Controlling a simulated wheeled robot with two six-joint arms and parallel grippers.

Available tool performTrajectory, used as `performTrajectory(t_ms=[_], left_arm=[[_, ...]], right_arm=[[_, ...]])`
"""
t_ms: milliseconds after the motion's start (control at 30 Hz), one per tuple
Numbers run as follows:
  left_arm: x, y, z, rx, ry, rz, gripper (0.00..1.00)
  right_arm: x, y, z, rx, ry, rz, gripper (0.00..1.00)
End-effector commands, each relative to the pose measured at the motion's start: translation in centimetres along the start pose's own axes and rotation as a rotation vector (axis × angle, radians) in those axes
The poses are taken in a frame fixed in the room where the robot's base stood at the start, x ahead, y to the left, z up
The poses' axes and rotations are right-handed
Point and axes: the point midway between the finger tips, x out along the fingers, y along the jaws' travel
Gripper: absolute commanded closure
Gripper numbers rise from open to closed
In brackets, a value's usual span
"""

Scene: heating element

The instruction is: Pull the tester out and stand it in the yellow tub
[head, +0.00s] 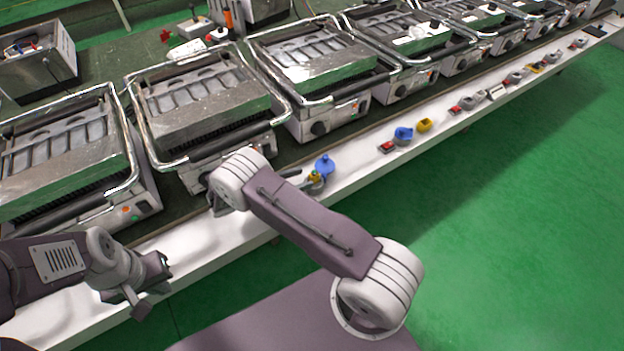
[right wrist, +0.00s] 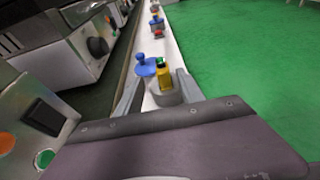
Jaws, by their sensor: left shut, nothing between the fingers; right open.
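What looks like the tester, a small yellow body with a green top (right wrist: 163,75), stands in a grey holder (right wrist: 168,97) on the white ledge. In the head view the tester (head: 315,177) is small and partly hidden by my right arm. My right gripper (right wrist: 160,88) is open, one finger on each side of the holder and tester; I cannot tell whether they touch. A yellow tub (head: 424,125) stands further along the ledge, up and to the right. My left gripper (head: 160,268) is shut and empty over the ledge at lower left.
A blue piece (head: 324,166) stands close beside the tester. A blue part on a grey base (head: 403,136) and a red piece (head: 387,147) lie near the yellow tub. Contact grills (head: 315,75) line the bench behind the ledge. The green floor (head: 500,210) is clear.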

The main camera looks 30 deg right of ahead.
Motion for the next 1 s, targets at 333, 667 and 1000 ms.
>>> performTrajectory(t_ms=[333,667,1000], left_arm=[[0.2,0.0,0.0,0.000,0.000,0.000,1.00],[0.2,0.0,0.0,0.000,0.000,0.000,1.00],[0.2,0.0,0.0,0.000,0.000,0.000,1.00]], right_arm=[[4.7,-0.5,0.3,0.001,0.001,-0.002,0.55],[5.2,-0.5,0.4,0.001,0.002,0.001,0.66],[5.2,-0.5,0.4,0.002,0.002,0.000,1.00]])
